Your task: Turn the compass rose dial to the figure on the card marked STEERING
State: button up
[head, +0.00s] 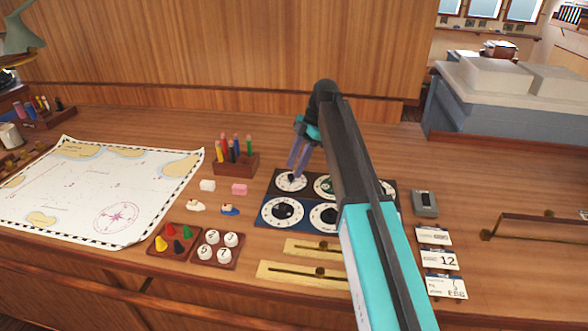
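A dark panel (258,217) carries several round dials in two rows. Below are a larger white dial with a black centre (283,212) and another large dial (323,216). My arm hides much of the panel's right side. I cannot tell which dial is the compass rose. My gripper (297,168) points down at the upper-left dial; contact and finger gap are unclear. Three cards (434,236) lie right of the panel; the middle card (440,261) shows 12. Their headings are too small to read.
A chart (80,190) lies at left. A pencil holder (235,165), small erasers, a tray of coloured pegs (173,243) and a tray of numbered knobs (216,249) stand between.

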jog(key=v, duration=1.2)
jog(key=shift+p, duration=0.35)
jog(key=shift+s+f, duration=0.1)
